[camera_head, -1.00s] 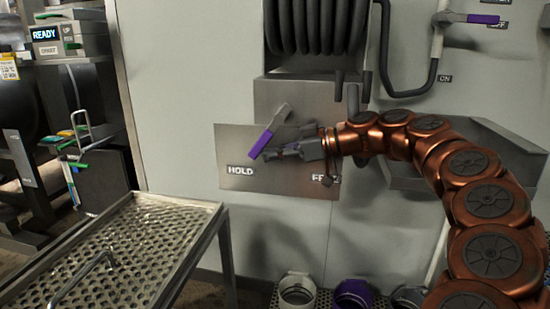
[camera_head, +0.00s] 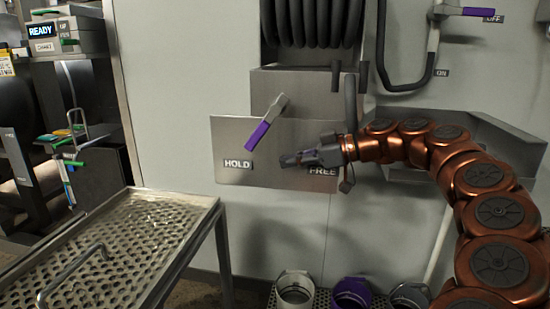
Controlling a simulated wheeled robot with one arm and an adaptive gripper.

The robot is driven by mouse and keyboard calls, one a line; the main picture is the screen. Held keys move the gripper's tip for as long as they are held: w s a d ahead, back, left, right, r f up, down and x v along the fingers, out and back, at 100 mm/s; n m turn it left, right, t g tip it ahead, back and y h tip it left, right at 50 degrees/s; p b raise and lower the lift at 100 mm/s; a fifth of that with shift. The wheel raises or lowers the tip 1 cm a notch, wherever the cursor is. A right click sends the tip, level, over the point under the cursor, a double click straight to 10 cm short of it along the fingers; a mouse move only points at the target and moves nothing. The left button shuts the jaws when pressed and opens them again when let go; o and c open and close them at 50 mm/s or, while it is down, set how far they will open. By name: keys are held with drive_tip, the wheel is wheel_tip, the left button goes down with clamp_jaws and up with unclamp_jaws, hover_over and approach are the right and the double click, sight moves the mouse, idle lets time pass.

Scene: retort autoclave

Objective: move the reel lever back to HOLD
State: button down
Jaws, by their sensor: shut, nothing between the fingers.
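The reel lever (camera_head: 267,120) has a grey metal arm and a purple grip. It slants from its pivot at upper right down to the left, its purple end just above the HOLD label (camera_head: 237,164). The lever plate (camera_head: 232,128) is bare steel, with the FREE label (camera_head: 323,172) at its right. My gripper (camera_head: 286,161) is shut and empty. It points left in front of the plate near the FREE label, to the lower right of the lever grip, with a visible gap between them.
The black hose reel (camera_head: 312,22) hangs above the plate. A purple-handled valve lever (camera_head: 466,11) is at upper right. A perforated metal table (camera_head: 135,240) stands at lower left. Several round couplings (camera_head: 352,292) sit in a floor rack. Wall left of the plate is clear.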

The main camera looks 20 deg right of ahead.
drive_tip(key=s+d+f, duration=0.4)
drive_tip(key=d, duration=0.1)
drive_tip(key=shift+f+p, duration=0.3)
idle(0.4)
drive_tip(key=s+a+r+g+h+p, duration=0.1)
drive_tip(key=s+a+r+g+p, duration=0.1)
drive_tip(key=s+a+r+p, duration=0.45)
drive_tip(key=s+a+r+m+g+h+p, duration=0.1)
drive_tip(key=a+r+g+p, duration=0.25)
drive_tip(key=a, duration=0.55)
drive_tip(key=s+a+r+g+h+p, duration=0.1)
drive_tip(key=s+a+r+p, duration=0.25)
drive_tip(key=a+p, duration=0.3)
drive_tip(key=s+d+m+g+h+p, duration=0.1)
drive_tip(key=s+m+g+h+p, duration=0.1)
drive_tip(key=s+m+h+p, duration=0.2)
drive_tip(key=s+d+m+g+h+p, duration=0.1)
drive_tip(key=s+m+h+p, duration=0.3)
drive_tip(key=s+p, duration=0.7)
drive_tip(key=s+m+g, duration=0.1)
drive_tip(key=s, duration=0.4)
drive_tip(key=shift+s+d+f+m+h, duration=0.2)
drive_tip(key=shift+d+f+m+h, duration=0.1)
drive_tip(key=shift+d, duration=0.1)
drive_tip(key=shift+d, duration=0.15)
